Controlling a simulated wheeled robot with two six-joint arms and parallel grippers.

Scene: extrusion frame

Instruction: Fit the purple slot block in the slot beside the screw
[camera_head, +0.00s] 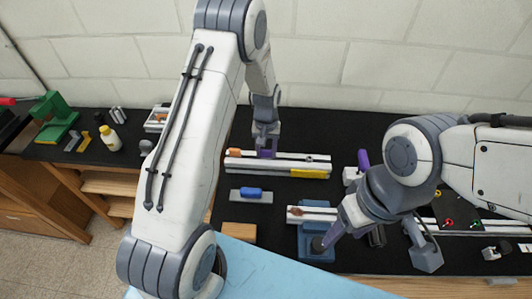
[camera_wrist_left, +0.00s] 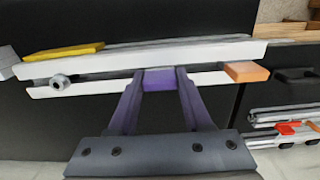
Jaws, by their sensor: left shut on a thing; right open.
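The purple slot block (camera_wrist_left: 158,80) is between the two fingers of my left gripper (camera_wrist_left: 160,84), which is shut on it. In the left wrist view the block is at the slot of the white extrusion rail (camera_wrist_left: 150,59); I cannot tell how deep it sits. The screw (camera_wrist_left: 60,84) is in the same slot, to the left and apart from the block. An orange block (camera_wrist_left: 246,71) is at the slot's right end. In the head view my left gripper (camera_head: 266,152) is over the rear rail (camera_head: 240,162). My right gripper (camera_head: 328,240) is open, low at the front rail; its fingertips are partly hidden.
A yellow piece (camera_head: 309,173) lies along the rear rail's front. A blue-topped tool (camera_head: 251,192) lies in front of that rail. A blue fixture (camera_head: 312,232) stands by the front rail. A white bottle (camera_head: 110,138) and green machine (camera_head: 54,117) are at the far left.

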